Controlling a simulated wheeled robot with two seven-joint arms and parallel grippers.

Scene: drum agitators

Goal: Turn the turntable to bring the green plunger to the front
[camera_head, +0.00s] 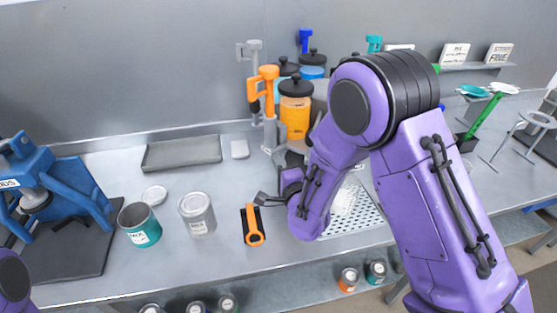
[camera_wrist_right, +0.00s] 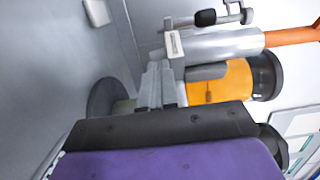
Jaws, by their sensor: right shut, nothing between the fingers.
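The turntable is mostly hidden behind my right arm. Jars and upright plungers stand around it, with an orange-lidded-in-black jar (camera_head: 295,108) at the front. An orange plunger (camera_head: 264,85) and a grey plunger (camera_head: 252,55) are at its left, a blue one (camera_head: 305,40) behind, and a teal one (camera_head: 374,43) at the back right. A small green piece (camera_head: 436,68) shows beside my arm; I cannot tell if it is the green plunger. My right gripper (camera_head: 262,199) is shut and empty, low in front of the turntable. In the wrist view its fingers (camera_wrist_right: 160,86) overlap a grey plunger part (camera_wrist_right: 215,46); contact is unclear.
A dark tray (camera_head: 182,153) lies at the back. A blue press (camera_head: 60,190) is at far left. A perforated plate (camera_head: 366,212) lies beneath my arm.

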